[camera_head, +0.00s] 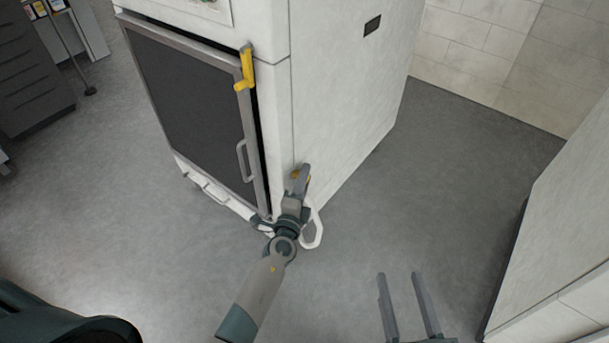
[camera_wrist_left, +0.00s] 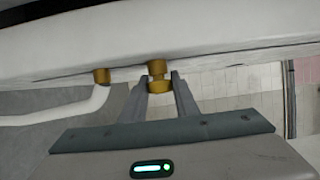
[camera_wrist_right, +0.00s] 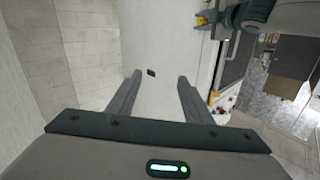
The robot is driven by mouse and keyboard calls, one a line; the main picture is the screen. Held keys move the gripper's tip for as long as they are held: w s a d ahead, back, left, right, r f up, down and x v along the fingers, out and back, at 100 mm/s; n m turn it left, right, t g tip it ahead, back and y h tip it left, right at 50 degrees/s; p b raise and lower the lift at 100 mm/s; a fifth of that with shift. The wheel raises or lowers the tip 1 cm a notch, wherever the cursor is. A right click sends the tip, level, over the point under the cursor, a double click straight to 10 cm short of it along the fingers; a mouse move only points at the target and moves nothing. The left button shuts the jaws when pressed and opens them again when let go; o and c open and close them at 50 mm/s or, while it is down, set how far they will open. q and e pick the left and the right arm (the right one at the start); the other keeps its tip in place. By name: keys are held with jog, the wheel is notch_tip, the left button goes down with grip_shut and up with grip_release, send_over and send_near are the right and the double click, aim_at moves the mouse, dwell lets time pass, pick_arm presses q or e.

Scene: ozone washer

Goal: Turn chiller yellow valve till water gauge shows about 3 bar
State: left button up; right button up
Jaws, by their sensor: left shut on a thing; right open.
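The chiller (camera_head: 345,90) is a white cabinet with a dark glass door. A small part of the yellow valve (camera_head: 295,174) shows low on its right side, mostly covered by my left gripper (camera_head: 301,176). In the left wrist view the brass-yellow valve (camera_wrist_left: 158,69) sits under the white body's edge, between the two fingers of my left gripper, which is shut on it. My right gripper (camera_head: 400,277) is open and empty, above the floor at the lower right; its spread fingers also show in the right wrist view (camera_wrist_right: 160,77). I see no readable water gauge.
A second yellow fitting (camera_wrist_left: 101,76) with a white hose (camera_wrist_left: 70,115) is left of the valve. A yellow latch (camera_head: 245,68) is on the door's edge. A white cabinet (camera_head: 565,220) stands at the right. Grey floor (camera_head: 450,180) lies clear between them.

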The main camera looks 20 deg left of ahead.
pick_arm(q)
jog(key=p, duration=0.3)
jog(key=shift+r+g, duration=0.15)
jog(key=shift+g, duration=0.15)
jog(key=p, duration=0.3)
jog(key=g+p, duration=0.1)
jog(key=p, duration=0.3)
jog(key=shift+a+r+m+g, duration=0.1)
jog(key=shift+r+m+g, duration=0.1)
jog(key=shift+m+g, duration=0.15)
pick_arm(e)
jog(key=s+d+f+g+h, duration=0.5)
jog(key=s+d+f+g, duration=0.55)
jog(key=f+g, duration=0.3)
pick_arm(q)
jog(key=g+p, duration=0.1)
jog(key=p, duration=0.5)
jog(key=shift+f+m, duration=0.15)
jog(key=shift+m, duration=0.2)
jog(key=shift+f+g, duration=0.15)
jog(key=shift+g, duration=0.1)
pick_arm(e)
jog(key=s+d+f+m+h, duration=0.1)
jog(key=d+f, duration=0.2)
jog(key=f, duration=1.2)
jog(key=shift+d+f, duration=0.15)
jog(key=shift+f, duration=0.05)
